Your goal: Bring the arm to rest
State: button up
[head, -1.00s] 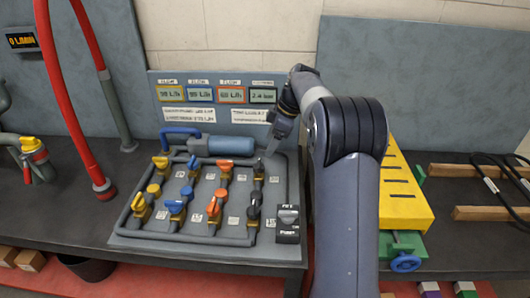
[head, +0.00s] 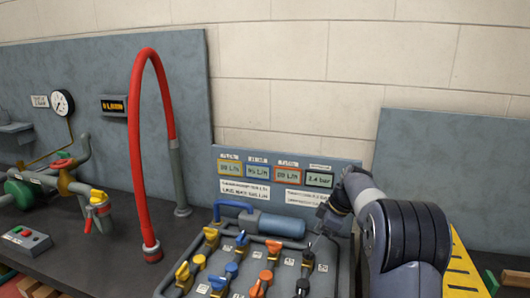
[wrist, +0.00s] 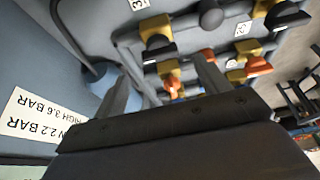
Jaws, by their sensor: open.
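My arm rises at the right of the head view and bends over at its black elbow (head: 405,245). My gripper (head: 318,238) points down over the right part of the valve board (head: 338,262), just right of the blue cylinder (head: 282,226). In the wrist view my gripper (wrist: 162,66) has its two fingers apart with nothing held between them. Orange-handled valves (wrist: 168,76) and black-handled valves (wrist: 158,48) show beyond the fingers. I cannot tell from the views how far the fingertips are from the board.
A red hose (head: 137,150) arches up left of the board. A display panel (head: 345,170) stands behind the board. A yellow slotted block (head: 466,270) is right of my arm. A pressure gauge (head: 62,103) and piping are at far left. The space above the bench is mostly free.

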aim_at(309, 248)
jog(key=x, duration=0.5)
jog(key=shift+f, duration=0.15)
